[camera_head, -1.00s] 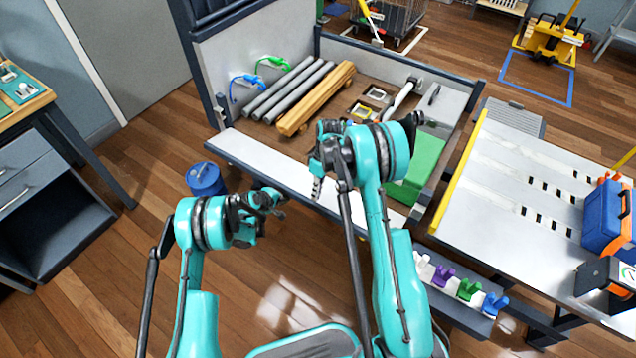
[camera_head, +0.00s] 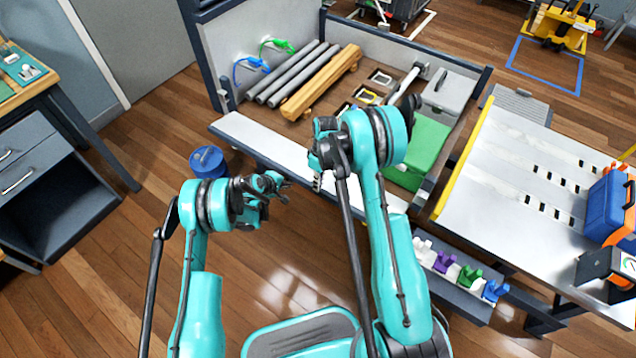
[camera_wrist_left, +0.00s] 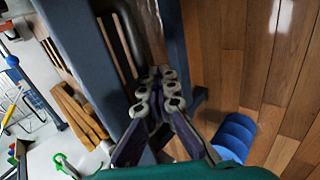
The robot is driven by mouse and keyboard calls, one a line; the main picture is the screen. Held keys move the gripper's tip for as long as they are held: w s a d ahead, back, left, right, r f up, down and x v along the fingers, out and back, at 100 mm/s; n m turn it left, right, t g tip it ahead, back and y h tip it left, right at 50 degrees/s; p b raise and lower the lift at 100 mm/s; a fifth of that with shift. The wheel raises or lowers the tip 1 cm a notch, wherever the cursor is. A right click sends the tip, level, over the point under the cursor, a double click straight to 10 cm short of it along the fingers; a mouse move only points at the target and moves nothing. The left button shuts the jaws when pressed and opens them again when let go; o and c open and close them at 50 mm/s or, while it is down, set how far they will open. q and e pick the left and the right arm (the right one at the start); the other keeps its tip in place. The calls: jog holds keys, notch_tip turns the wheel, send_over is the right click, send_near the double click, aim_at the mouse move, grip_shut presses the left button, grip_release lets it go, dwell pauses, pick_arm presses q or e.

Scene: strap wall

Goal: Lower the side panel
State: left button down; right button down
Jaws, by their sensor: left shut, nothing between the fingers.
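The side panel (camera_head: 260,143) is the long pale strip with a dark edge along the near side of the cargo bed. I cannot tell its exact tilt. My left gripper (camera_head: 275,186) is shut and empty, close to the panel's near edge in the head view; contact cannot be told. In the left wrist view, its fingers (camera_wrist_left: 160,82) meet beside a dark blue-grey frame edge (camera_wrist_left: 82,60). My right gripper (camera_head: 318,182) is by the panel's middle, mostly hidden behind its own wrist, so its opening is unclear.
The bed holds grey pipes (camera_head: 292,77), timber (camera_head: 322,84), a green case (camera_head: 424,142) and a grey box (camera_head: 447,93). A blue drum (camera_head: 208,162) stands left of my left gripper. A workbench (camera_head: 500,190) is at right. Floor between drum and left cabinet is clear.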

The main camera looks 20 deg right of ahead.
pick_arm(q)
jog(key=c, duration=1.8)
grip_release()
jog(key=shift+d+r, duration=0.3)
pick_arm(e)
jog(key=shift+d, duration=0.1)
pick_arm(q)
jog(key=s+a+r+m+y, duration=0.1)
jog(key=s+a+r, duration=0.45)
jog(key=r, duration=0.55)
jog(key=s+a+r+m+t+y, duration=0.1)
jog(key=s+a+r, duration=0.3)
jog(key=a+r, duration=0.5)
jog(key=s+a+r+m+y, duration=0.1)
jog(key=s+a+r, duration=0.3)
jog(key=r, duration=0.9)
jog(key=s+a+r+m+y, duration=0.1)
jog(key=s+a, duration=0.2)
jog(key=s, duration=0.4)
jog(key=s+a+r+m+y, duration=0.1)
jog(key=s+a+r+m, duration=0.1)
jog(key=s+a, duration=0.2)
jog(key=s+a+r+m+t+y, duration=0.1)
jog(key=s+a, duration=0.3)
jog(key=s, duration=0.5)
jog(key=shift+s+r+y, duration=0.3)
jog(key=shift+r, duration=0.2)
pick_arm(e)
jog(key=shift+f, duration=0.1)
